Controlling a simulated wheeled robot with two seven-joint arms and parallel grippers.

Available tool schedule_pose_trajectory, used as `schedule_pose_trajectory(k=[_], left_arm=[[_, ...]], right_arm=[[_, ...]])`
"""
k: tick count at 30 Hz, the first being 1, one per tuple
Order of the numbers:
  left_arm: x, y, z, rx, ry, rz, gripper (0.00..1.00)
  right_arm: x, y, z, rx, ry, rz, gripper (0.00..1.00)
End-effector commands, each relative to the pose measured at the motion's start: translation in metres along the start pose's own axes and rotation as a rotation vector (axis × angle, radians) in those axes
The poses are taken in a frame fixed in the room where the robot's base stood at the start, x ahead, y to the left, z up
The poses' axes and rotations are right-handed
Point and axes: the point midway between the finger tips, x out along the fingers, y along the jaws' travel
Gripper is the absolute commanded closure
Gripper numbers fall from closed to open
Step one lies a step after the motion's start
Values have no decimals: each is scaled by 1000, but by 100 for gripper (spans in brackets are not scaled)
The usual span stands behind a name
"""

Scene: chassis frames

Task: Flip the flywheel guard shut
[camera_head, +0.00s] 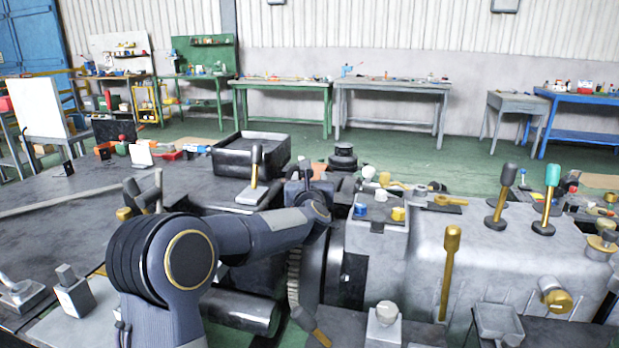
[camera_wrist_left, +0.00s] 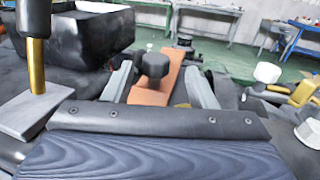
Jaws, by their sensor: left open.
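My left gripper (camera_head: 304,172) reaches over the machine from the left in the head view. Its two grey fingers stand apart in the left wrist view (camera_wrist_left: 160,88). Between and beyond them is an orange plate (camera_wrist_left: 172,78) with a black knob (camera_wrist_left: 154,66); this looks like the flywheel guard, but I cannot be sure. I cannot tell whether the fingers touch it. In the head view only a bit of orange (camera_head: 319,168) shows beside the gripper, and my arm hides the rest. My right gripper is not in view.
A black open box (camera_head: 250,155) and a black-gripped lever (camera_head: 256,165) stand left of the gripper. A stacked black knob (camera_head: 343,157) is behind it. A grey housing (camera_head: 490,250) with upright levers, including a brass one (camera_head: 449,265), fills the right. Workbenches line the back wall.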

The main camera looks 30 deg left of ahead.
Motion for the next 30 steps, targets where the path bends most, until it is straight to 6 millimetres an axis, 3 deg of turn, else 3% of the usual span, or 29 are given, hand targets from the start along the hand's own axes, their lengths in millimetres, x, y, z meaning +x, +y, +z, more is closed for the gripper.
schedule_pose_trajectory(k=[6,10,30], left_arm=[[-38,-1,-1,-3,0,-2,48],[-50,-1,0,-2,0,-3,48],[-60,-2,3,63,8,-40,48]], right_arm=[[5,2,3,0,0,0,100],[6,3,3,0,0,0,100],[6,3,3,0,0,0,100]])
